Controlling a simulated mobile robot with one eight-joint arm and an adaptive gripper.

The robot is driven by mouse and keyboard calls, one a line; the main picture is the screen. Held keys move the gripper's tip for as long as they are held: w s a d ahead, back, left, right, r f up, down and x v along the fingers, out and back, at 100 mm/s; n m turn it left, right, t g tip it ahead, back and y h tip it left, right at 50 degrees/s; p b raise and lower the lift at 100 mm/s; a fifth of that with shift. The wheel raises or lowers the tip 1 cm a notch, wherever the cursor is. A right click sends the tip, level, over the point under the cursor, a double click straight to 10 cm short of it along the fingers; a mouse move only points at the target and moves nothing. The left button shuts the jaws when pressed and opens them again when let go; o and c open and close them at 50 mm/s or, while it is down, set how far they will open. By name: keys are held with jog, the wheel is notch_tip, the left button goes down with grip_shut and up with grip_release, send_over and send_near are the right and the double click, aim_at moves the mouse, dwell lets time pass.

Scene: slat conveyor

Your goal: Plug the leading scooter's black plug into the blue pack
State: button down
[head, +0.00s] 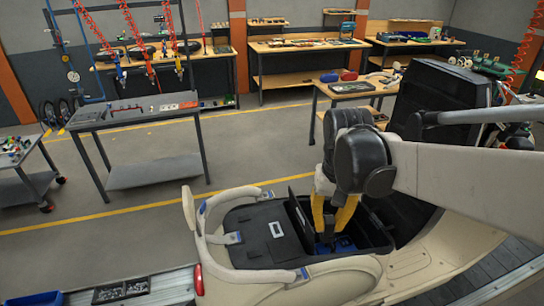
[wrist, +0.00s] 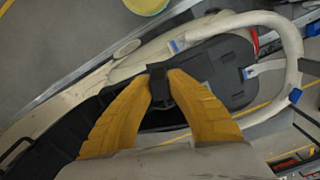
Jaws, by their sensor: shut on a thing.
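A cream scooter (head: 270,282) stands on the conveyor at the bottom of the head view, its underseat bay open. The blue pack (head: 345,245) shows inside the bay, partly hidden by my gripper. My gripper (head: 329,231) points down into the bay, its yellow fingers close above the pack. In the wrist view my gripper (wrist: 160,82) is shut on the black plug (wrist: 159,88), which sits between the fingertips. Whether the plug touches the pack is hidden. The scooter's cream body (wrist: 128,72) also shows in the wrist view.
The black seat panel (head: 255,232) and cream rail (head: 200,235) lie left of the bay. A grey bench (head: 135,110) stands behind, with open floor (head: 245,150) between.

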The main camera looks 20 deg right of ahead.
jog(key=m, duration=1.4)
jog(key=w+d+b, duration=0.1)
jog(key=w+d, duration=2)
jog(key=d, duration=0.5)
jog(key=shift+w, duration=0.4)
jog(key=shift+f, duration=0.1)
notch_tip(320, 180, down, 39)
jog(key=b, duration=2.5)
jog(key=shift+f+b, duration=0.2)
jog(key=shift+b, duration=0.1)
